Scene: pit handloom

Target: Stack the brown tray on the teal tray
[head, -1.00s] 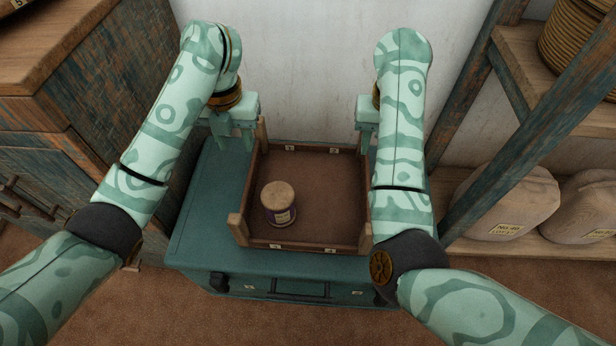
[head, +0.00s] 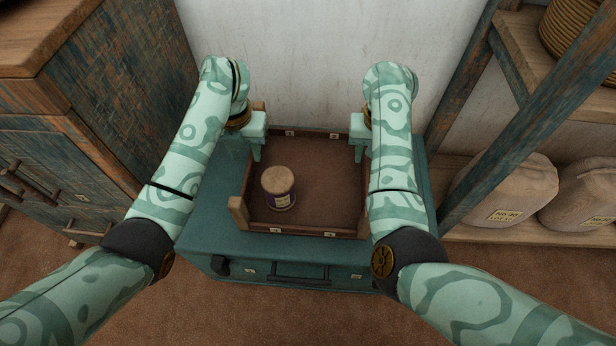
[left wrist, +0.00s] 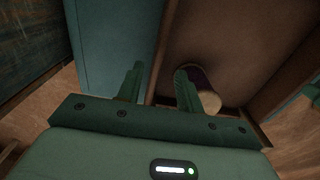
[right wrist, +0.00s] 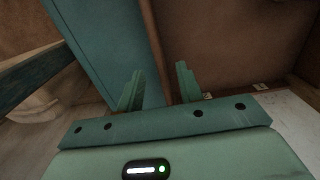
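The brown tray (head: 333,180) has low wooden walls and small white labels. It rests on the flat top of a teal chest (head: 290,247). A jar with a purple body and a tan lid (head: 278,187) stands inside it. I cannot make out a separate teal tray. My left gripper (head: 256,150) is at the tray's left wall. In the left wrist view, its open fingers (left wrist: 157,88) are on either side of the wall, with gaps. My right gripper (head: 358,147) is at the right wall. In the right wrist view, its open fingers (right wrist: 158,88) also straddle a wall.
A weathered wooden cabinet (head: 110,120) stands close on the left. On the right, a shelf post (head: 520,125) rises in front of labelled sacks (head: 505,188) and a coiled basket (head: 580,45). A white wall (head: 320,60) is behind the chest.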

